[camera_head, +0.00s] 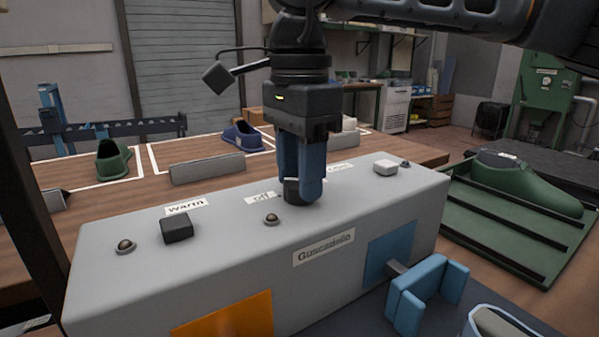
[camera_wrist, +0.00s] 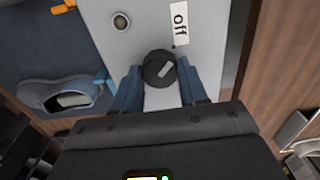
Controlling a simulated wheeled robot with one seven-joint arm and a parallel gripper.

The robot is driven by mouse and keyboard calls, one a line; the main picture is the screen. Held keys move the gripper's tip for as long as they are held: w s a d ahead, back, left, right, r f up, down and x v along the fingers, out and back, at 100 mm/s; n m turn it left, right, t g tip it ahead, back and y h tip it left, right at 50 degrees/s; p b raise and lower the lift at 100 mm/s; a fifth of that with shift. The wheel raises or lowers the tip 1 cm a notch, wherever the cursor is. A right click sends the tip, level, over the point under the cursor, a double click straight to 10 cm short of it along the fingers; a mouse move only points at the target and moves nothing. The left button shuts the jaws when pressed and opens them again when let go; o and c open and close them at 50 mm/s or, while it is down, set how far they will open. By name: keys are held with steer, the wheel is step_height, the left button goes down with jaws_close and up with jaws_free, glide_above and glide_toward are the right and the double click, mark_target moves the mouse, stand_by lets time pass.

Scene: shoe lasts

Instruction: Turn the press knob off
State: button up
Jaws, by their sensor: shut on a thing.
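The press knob (camera_head: 291,191) is a dark round knob on top of the grey press box (camera_head: 190,270). My gripper (camera_head: 303,192) points down with its blue fingers shut on the knob. In the wrist view the knob (camera_wrist: 158,66) sits between the fingertips and shows a pale slanted mark on its face. The white "off" label (camera_wrist: 180,22) lies beyond the knob there, and this label (camera_head: 261,197) is left of the fingers in the head view. Another label, right of the knob, is partly hidden by the fingers.
A black block (camera_head: 177,229), a white block (camera_head: 385,168) and small round studs stand on the box top. A blue clamp-like part (camera_head: 428,290) juts from the box front. A green shoe last (camera_head: 525,185) lies on a green rack at right.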

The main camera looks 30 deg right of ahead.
stand_by(0.4)
steer(key=o, duration=1.1)
steer(key=shift+c, duration=0.2)
steer(key=shift+r+p, duration=0.35)
steer(key=shift+r, duration=3.6)
